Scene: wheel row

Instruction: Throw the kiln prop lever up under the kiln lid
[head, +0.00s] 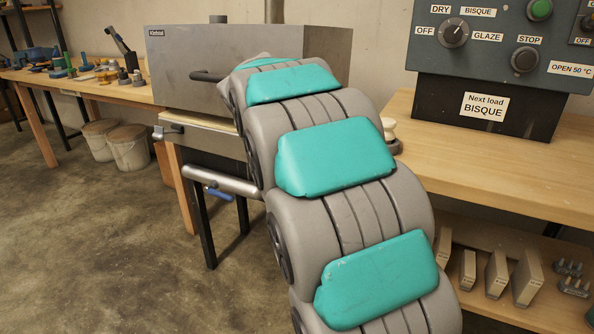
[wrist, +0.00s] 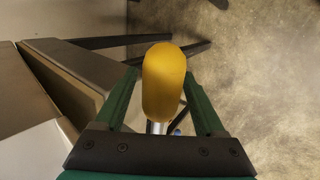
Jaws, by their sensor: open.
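The grey kiln lid (head: 215,65) is a boxy metal hood on the kiln body (head: 205,140) in the head view, partly behind my arm. A rounded yellow knob on a silver shaft, which looks like the prop lever (wrist: 164,82), stands out in the middle of the wrist view. My gripper (wrist: 160,80) is open, with one green finger on each side of the knob. I cannot tell whether either finger touches it. In the head view my arm hides the gripper and the yellow knob.
A silver bar (head: 220,180) with a blue part sticks out at the kiln's front. A control box (head: 490,60) stands on the wooden bench (head: 510,170) at right. A cluttered workbench (head: 85,92) and pale buckets (head: 128,148) are at left. The floor at front left is clear.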

